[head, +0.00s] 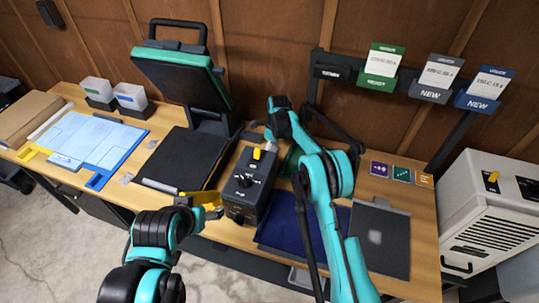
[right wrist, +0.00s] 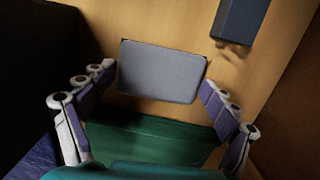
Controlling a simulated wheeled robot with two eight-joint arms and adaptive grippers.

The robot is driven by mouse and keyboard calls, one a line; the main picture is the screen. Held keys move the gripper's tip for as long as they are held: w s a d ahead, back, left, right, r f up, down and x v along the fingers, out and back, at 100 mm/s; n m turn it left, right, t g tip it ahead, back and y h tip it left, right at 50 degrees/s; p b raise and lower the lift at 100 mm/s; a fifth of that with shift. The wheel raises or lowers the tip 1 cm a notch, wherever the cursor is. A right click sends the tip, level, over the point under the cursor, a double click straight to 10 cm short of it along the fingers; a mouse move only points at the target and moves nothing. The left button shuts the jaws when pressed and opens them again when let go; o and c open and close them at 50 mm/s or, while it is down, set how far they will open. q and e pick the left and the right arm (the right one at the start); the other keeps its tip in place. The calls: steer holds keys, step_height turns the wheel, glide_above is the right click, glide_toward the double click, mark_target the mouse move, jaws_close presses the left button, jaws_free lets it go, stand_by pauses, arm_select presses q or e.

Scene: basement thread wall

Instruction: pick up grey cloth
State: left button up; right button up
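A dark grey cloth-like sheet (head: 380,240) with a pale patch lies flat at the table's right front. In the right wrist view, a flat grey rectangular piece (right wrist: 160,70) shows between the fingers of my right gripper (right wrist: 157,76). The fingers are spread, one near each side edge; contact is unclear. I cannot tell whether this piece is cloth. A green sheet (right wrist: 150,135) is nearer the camera, also partly visible in the head view (head: 291,160). In the head view my right arm hides its fingers. My left gripper (head: 208,204) is by the table's front edge, fingers unclear.
A navy sheet (head: 290,222) lies left of the dark grey one. A dark control box (head: 247,187) stands mid-table, beside a teal-topped press (head: 180,75). A light blue panel (head: 95,140) lies left. Sign holders (head: 430,80) stand at the back; a white machine (head: 490,215) is right.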

steer(key=shift+c, duration=1.1)
step_height(320, 180, up, 10)
steer(key=p, duration=0.2)
